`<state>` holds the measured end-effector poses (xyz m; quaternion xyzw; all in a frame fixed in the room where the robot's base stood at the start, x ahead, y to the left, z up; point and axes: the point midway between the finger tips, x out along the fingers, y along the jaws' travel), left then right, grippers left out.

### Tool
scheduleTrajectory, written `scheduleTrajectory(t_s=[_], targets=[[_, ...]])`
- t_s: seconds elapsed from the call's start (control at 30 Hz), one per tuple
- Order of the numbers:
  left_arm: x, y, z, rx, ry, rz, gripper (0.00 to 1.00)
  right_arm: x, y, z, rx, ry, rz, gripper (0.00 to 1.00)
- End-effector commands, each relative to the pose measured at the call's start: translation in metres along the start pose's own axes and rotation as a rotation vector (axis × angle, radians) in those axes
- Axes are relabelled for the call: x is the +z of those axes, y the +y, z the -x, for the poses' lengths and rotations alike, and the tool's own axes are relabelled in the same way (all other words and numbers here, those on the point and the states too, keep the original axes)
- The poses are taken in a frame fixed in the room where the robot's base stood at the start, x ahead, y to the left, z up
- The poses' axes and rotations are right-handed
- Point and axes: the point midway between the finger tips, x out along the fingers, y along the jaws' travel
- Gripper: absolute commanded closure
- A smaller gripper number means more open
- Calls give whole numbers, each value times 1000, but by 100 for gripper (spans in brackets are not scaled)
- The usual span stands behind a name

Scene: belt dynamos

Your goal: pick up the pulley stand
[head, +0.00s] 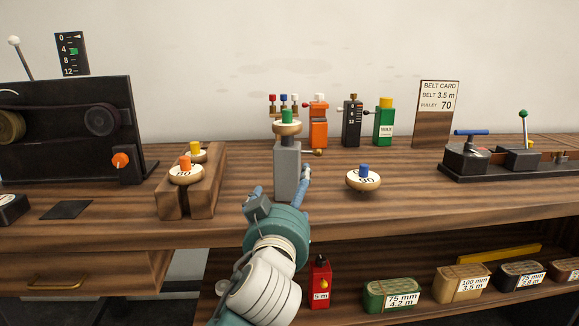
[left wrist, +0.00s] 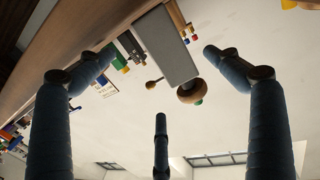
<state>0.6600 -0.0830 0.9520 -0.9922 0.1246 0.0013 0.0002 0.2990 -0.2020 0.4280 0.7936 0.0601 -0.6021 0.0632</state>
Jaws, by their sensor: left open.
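In the left wrist view the stand lies between the tips of two spread fingers, with a gap on each side. My right gripper is not in view.
A wooden block (head: 205,190) with orange and yellow pulleys stands to the left. A blue-knobbed pulley (head: 363,180) lies to the right. Orange (head: 318,127), dark (head: 352,122) and green (head: 384,124) items stand behind. The shelf below holds several labelled boxes.

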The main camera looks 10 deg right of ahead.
Motion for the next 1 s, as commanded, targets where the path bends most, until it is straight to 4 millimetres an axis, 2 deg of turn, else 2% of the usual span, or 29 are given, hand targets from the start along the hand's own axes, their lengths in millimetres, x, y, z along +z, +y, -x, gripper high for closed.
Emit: scheduleTrajectory(t_s=[0.07, 0.3, 0.57, 0.8, 1.0], targets=[[0, 0, -5, -1, -1, -1, 9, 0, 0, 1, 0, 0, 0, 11], [0, -1, -42, -2, 0, -3, 9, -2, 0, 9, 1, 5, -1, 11], [-1, -1, -64, 0, 0, -3, 9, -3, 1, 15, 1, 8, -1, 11], [-1, -4, -98, -1, -1, -2, 9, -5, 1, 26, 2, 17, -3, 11], [-2, -4, -108, -1, -1, -1, 9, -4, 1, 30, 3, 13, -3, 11]])
